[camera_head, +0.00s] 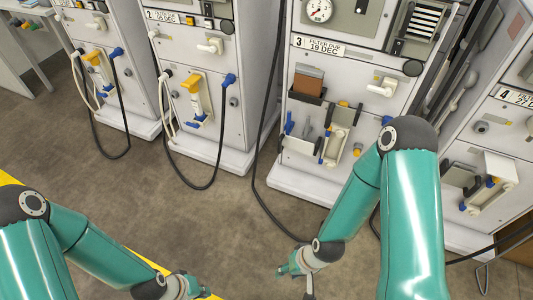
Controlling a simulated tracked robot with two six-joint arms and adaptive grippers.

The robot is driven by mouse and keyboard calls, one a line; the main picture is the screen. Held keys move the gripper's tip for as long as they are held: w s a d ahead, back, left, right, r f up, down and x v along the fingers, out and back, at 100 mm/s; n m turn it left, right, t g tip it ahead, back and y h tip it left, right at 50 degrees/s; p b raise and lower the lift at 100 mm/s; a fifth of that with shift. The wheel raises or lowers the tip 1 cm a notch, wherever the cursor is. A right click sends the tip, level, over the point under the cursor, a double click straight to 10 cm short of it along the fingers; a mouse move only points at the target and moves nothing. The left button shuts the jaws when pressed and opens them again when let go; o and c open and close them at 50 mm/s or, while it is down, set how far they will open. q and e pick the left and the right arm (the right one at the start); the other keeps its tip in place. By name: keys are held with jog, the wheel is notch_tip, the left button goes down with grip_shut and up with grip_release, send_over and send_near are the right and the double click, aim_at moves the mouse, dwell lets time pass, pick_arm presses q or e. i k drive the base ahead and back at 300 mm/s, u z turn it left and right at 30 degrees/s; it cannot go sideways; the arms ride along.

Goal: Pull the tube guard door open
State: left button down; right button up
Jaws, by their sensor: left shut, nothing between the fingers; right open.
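Dialysis machine 3 (345,75) stands at centre right in the head view. Its lower front carries a pale, framed fitting (341,138) with blue and yellow parts, and a brown pocket (307,85) above it. I cannot tell for certain which part is the tube guard door. Machine 4 at the right has a white flap-like part (496,166) over a tube fitting. My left gripper (190,287) is low at the bottom edge, shut and empty, partly cut off. My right gripper (296,273) is open and empty over the floor in front of machine 3, touching nothing.
Machine 2 (200,55) and another machine (105,45) stand to the left, with black hoses looping down near the floor. A black hose (262,185) also hangs beside machine 3. Bare floor (210,225) lies between my arms and the machines. A yellow floor line runs at lower left.

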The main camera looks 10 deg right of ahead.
aim_at(291, 142)
jog(key=z, duration=0.15)
jog(key=i, duration=0.9)
jog(key=u, duration=0.05)
